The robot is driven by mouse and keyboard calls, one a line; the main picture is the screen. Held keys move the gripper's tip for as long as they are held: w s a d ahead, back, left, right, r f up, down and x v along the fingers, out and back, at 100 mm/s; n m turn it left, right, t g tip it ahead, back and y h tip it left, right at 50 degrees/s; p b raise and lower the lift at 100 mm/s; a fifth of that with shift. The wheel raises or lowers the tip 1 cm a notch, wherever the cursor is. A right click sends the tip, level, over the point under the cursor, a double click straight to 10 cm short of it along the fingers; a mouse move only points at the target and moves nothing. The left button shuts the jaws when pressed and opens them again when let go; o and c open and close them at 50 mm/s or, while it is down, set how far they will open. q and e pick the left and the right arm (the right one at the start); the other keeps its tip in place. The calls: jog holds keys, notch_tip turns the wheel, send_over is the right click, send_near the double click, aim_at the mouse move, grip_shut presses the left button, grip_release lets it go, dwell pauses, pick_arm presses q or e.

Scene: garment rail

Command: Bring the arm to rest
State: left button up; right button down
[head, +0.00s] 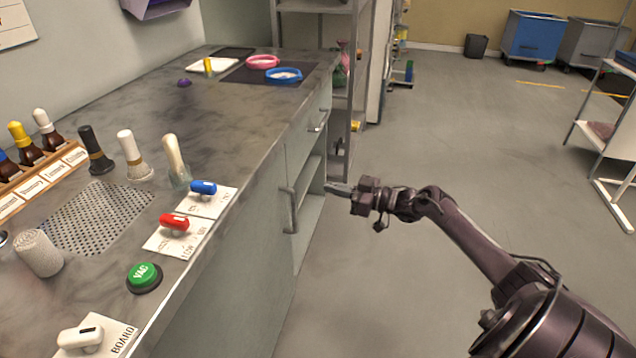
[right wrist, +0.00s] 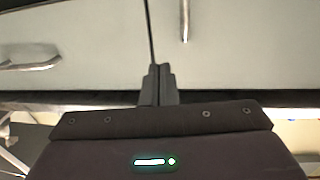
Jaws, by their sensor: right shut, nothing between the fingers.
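My right gripper (head: 338,188) is in the head view, reaching in from the lower right beside the counter's front. Its fingers point left toward the cabinet handle (head: 292,211), and I cannot tell whether they touch anything there. In the right wrist view the two fingers (right wrist: 158,85) are together, with nothing between them. A pale cabinet front with metal handles (right wrist: 184,20) lies ahead of them. My left gripper is not in view.
The grey counter (head: 235,130) fills the left, with switches, a green button (head: 144,277) and several bottles on it. An open shelf space (head: 310,190) shows in its front. The grey floor to the right is mostly clear. Blue (head: 532,36) and grey bins stand far back.

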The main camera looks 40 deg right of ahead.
jog(key=shift+v, duration=1.4)
jog(key=shift+w+d, duration=0.1)
jog(key=shift+d, duration=0.05)
